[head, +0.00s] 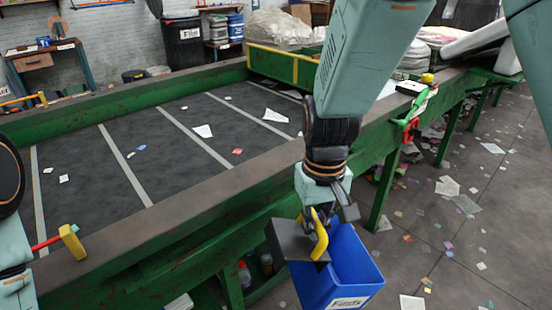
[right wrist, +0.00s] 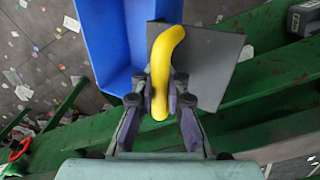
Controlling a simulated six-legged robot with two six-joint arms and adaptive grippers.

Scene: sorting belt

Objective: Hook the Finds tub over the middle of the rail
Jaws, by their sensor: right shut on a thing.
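The blue Finds tub (head: 338,272) hangs in the air in front of the belt, tilted, its white label facing forward. It also shows in the right wrist view (right wrist: 104,40). A dark grey plate (head: 287,238) and a yellow curved handle (head: 321,240) are at its top. My right gripper (right wrist: 160,98) is shut on the yellow handle; its fingers lie on both sides of it. The belt's near rail (head: 215,198), green with a brown top, runs behind and above the tub, apart from it in the head view. My left arm shows at the left edge, its gripper out of frame.
A red bar with a yellow block (head: 73,242) sits on the rail at lower left. A red and green fitting with a yellow knob (head: 427,78) is on the rail at right. Between them the rail top looks clear. Bottles (head: 267,263) stand under the belt. Scraps litter the floor.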

